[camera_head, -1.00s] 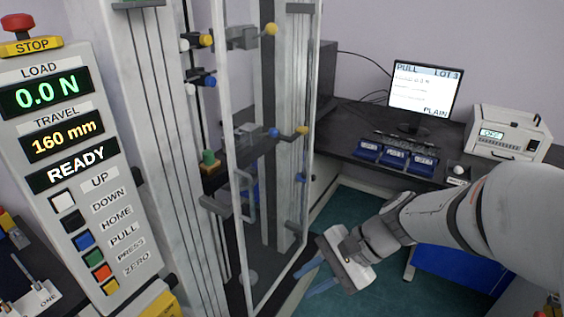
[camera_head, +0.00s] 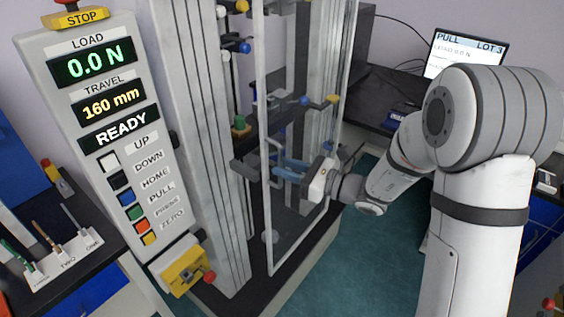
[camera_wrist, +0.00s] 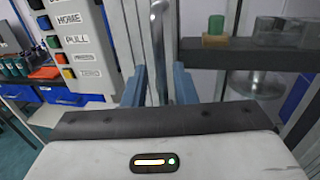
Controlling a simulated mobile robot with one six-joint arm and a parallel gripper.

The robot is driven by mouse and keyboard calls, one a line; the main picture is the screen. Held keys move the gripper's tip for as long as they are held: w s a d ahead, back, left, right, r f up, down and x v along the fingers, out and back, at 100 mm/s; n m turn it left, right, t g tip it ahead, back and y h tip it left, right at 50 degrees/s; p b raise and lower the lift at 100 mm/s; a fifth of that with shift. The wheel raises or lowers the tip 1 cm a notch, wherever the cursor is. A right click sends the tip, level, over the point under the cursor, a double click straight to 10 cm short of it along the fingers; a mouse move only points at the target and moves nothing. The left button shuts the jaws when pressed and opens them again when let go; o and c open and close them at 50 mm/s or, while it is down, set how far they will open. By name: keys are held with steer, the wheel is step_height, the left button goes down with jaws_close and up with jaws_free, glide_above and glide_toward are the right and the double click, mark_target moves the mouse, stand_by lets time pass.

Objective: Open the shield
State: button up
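The shield (camera_head: 262,115) is a clear panel in a pale frame on the front of the tall test machine. Its vertical grey handle (camera_head: 266,168) is near the frame's left upright. My gripper (camera_head: 283,168) reaches the handle from the right, with its blue fingers pointing left. In the wrist view the fingers (camera_wrist: 159,88) stand apart, and the handle bar (camera_wrist: 158,35) runs between them with a gap showing on each side. I cannot tell how deep the bar sits between the fingertips.
The control panel (camera_head: 118,120) stands left of the machine, reading 0.0 N, 160 mm and READY. A yellow box with a red knob (camera_head: 185,270) is below it. A tool rack (camera_head: 60,265) is at lower left. A bench with a monitor (camera_head: 465,55) is behind my arm.

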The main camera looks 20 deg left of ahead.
steer(key=shift+w+a, duration=0.2)
steer(key=shift+a, duration=0.85)
steer(key=shift+c, duration=0.3)
jaws_close()
